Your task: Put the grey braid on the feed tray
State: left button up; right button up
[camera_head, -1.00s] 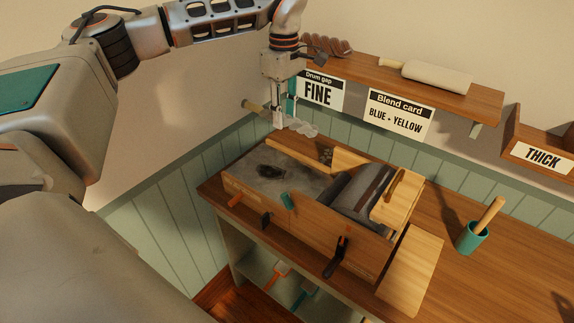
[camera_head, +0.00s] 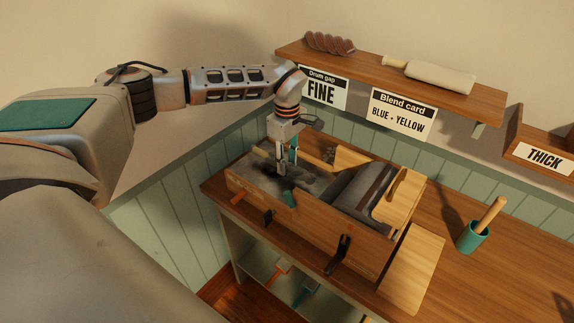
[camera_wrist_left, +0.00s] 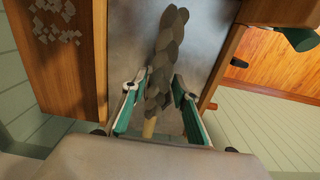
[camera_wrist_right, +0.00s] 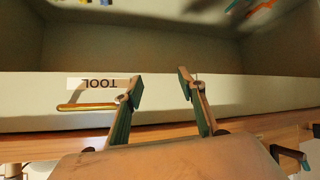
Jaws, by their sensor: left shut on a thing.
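My left gripper (camera_head: 286,168) points down over the feed tray (camera_head: 312,192), the grey bed at the left end of the wooden drum machine. In the left wrist view it is shut on the grey braid (camera_wrist_left: 167,48), a lumpy plaited length with a tan end (camera_wrist_left: 150,126) between the fingers. In that view the braid lies along the grey tray floor (camera_wrist_left: 128,35); I cannot tell whether it touches. In the head view the gripper partly hides the braid. My right gripper (camera_wrist_right: 160,86) is open and empty in its wrist view, facing a pale panel, and out of the head view.
The drum (camera_head: 355,188) and a wooden block (camera_head: 399,192) adjoin the tray on the right. A teal cup (camera_head: 472,238) with a wooden handle stands on the bench. A wall shelf (camera_head: 450,93) is above. A TOOL label (camera_wrist_right: 97,84) shows in the right wrist view.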

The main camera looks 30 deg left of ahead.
aim_at(287, 162)
pick_arm(q)
jog(key=shift+f, duration=0.8)
jog(key=o, duration=1.1)
jog(key=shift+f, duration=0.15)
notch_tip(287, 162, up, 12)
jog(key=b, duration=0.1)
jog(key=shift+r, duration=0.2)
jog(key=shift+f, duration=0.1)
